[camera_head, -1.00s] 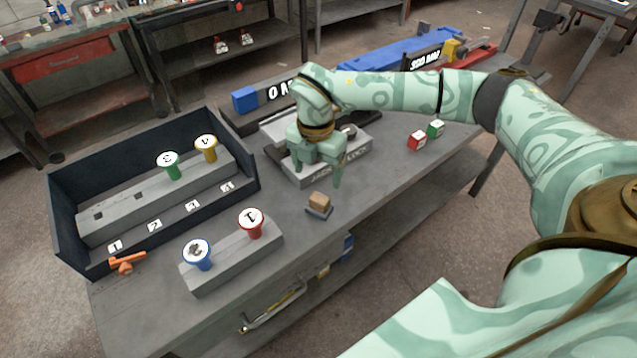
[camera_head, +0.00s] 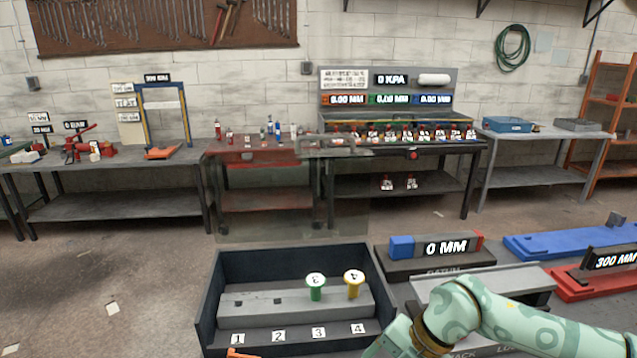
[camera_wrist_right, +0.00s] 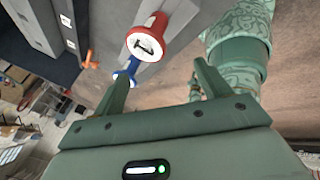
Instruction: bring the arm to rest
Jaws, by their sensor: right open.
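My right arm comes in at the lower right of the head view, its wrist (camera_head: 432,328) bent down in front of a grey stand; its jaws are below the picture. In the right wrist view my right gripper (camera_wrist_right: 161,72) is open, with nothing between its fingers. Beyond the fingers, a red peg (camera_wrist_right: 148,38) with a white top and a blue peg (camera_wrist_right: 128,72) show. A patterned green part of my own body is at the upper right there. My left gripper is not seen.
A dark open-fronted box (camera_head: 213,300) with slots numbered 1 to 4 stands at the bottom centre. A green peg (camera_head: 316,288) and a yellow peg (camera_head: 353,285) stand in it. A "0 MM" block (camera_head: 445,248) and a blue rail (camera_head: 560,240) lie to the right.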

